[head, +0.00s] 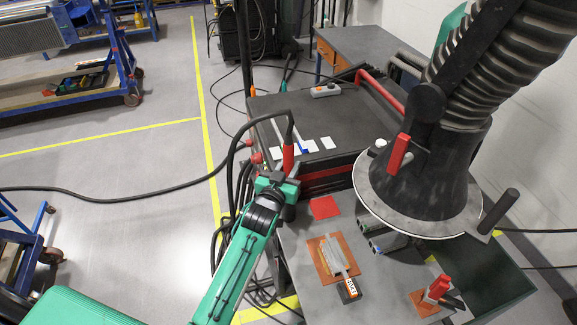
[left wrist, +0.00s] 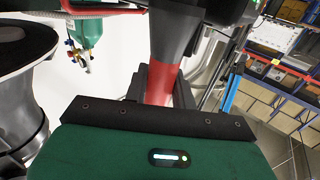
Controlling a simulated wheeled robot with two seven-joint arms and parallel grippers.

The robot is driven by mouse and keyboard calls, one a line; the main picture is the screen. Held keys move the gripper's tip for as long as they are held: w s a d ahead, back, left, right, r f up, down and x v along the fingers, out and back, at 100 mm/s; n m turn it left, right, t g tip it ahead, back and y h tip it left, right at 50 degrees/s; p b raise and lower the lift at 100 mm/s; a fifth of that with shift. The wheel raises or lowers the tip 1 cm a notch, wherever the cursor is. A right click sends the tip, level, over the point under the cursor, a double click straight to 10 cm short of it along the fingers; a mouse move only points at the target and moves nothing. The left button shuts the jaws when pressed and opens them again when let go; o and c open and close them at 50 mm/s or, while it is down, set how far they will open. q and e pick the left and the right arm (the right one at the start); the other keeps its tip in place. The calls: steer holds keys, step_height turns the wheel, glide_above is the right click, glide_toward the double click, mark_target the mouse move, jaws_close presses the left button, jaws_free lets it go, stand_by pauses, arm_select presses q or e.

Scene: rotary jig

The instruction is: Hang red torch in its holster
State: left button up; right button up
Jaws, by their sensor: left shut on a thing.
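The red torch (head: 288,158) stands roughly upright in my left gripper (head: 279,184), beside the front left corner of the black-topped cabinet. A black cable arches from its top to the left and down. In the left wrist view the torch (left wrist: 162,82) shows as a red band below a thick black part, between the dark fingers. My left gripper is shut on it. I cannot make out the holster for certain; a small red fitting (head: 257,158) sits at the cabinet's left edge near the torch. My right gripper is out of view.
A large black extraction hood (head: 425,175) stands over a round plate right of the torch. A red mat (head: 324,207), a tool on an orange mat (head: 317,262) and a red-topped item (head: 438,287) lie on the grey table. Cables hang left of the table.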

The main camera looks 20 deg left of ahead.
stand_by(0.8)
arm_select(q)
steer(key=shift+f, duration=0.6)
stand_by(0.4)
steer(key=o, duration=1)
steer(key=shift+o, duration=0.4)
steer(key=shift+s+f, duration=0.1)
steer(key=shift+f, duration=0.05)
